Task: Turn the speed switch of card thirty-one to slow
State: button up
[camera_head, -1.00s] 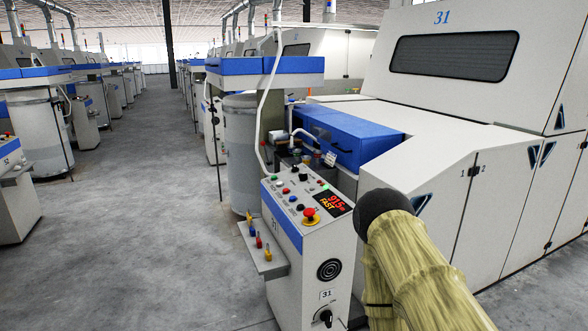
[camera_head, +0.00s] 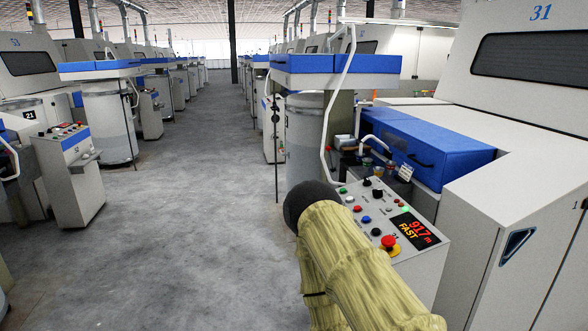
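Card thirty-one (camera_head: 500,110) is the white machine on the right with a blue "31". Its control console (camera_head: 426,262) stands in front, and its display (camera_head: 412,229) reads about 917 m and FAST. The sloping panel carries coloured buttons, a red mushroom button (camera_head: 389,243) on yellow and a black knob (camera_head: 377,194). I cannot tell which control is the speed switch. My sleeved arm with a dark rounded end covers the console's left side and lower front, where a black rotary knob showed earlier. My gripper is not in view.
A blue cover (camera_head: 425,145) and a white pipe (camera_head: 337,100) stand behind the console. A can (camera_head: 303,130) stands beyond them. The aisle floor (camera_head: 200,240) is clear on the left. Another console (camera_head: 72,170) and card machines line its far side.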

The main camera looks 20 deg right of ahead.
aim_at(366, 183)
jog(key=u, duration=0.3)
jog(key=i, duration=1.3)
jog(key=z, duration=0.85)
jog(key=i, duration=0.7)
jog(key=z, duration=0.5)
